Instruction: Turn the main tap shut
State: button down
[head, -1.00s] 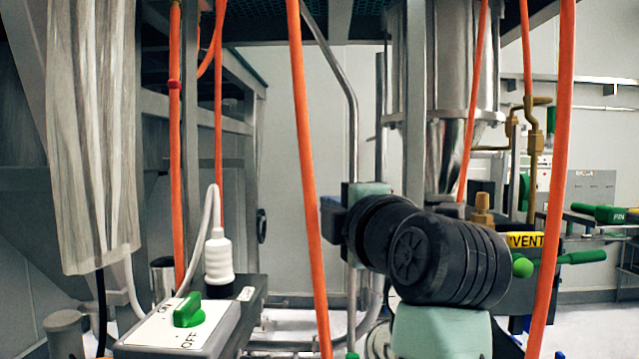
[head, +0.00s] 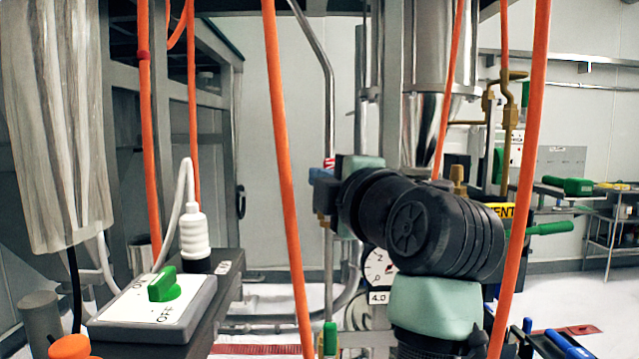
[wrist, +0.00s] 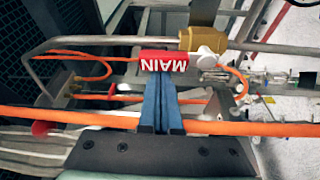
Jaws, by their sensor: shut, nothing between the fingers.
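The main tap has a red handle marked MAIN (wrist: 165,62), beside a brass valve body (wrist: 203,38) on a steel pipe in the wrist view. The handle lies roughly in line with the pipe. My gripper (wrist: 156,78) has its blue fingers together and empty, with tips at the handle's near edge. I cannot tell whether they touch it. In the head view, a small red piece of the handle (head: 329,163) shows just above my gripper (head: 318,180); my arm hides much of the area around it.
Orange hoses hang close by, one (head: 284,170) left of my arm and another (head: 527,170) right of it. An orange hose (wrist: 60,116) also crosses the wrist view behind the fingers. A switch box with a green knob (head: 164,285) stands lower left.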

jog(key=shift+d+m+b, duration=0.25)
jog(key=shift+m+b, duration=0.2)
jog(key=shift+m, duration=0.05)
jog(key=d+f+m+t+h+b, duration=0.1)
jog(key=d+m+t+h+b, duration=0.1)
jog(key=m+b, duration=0.3)
jog(key=d+f+m+t+h+b, duration=0.2)
jog(key=m+b, duration=0.4)
jog(key=m, duration=0.7)
jog(key=shift+d+f+m+t+h, duration=0.3)
jog(key=shift+d+h, duration=0.3)
jog(key=shift+d, duration=0.55)
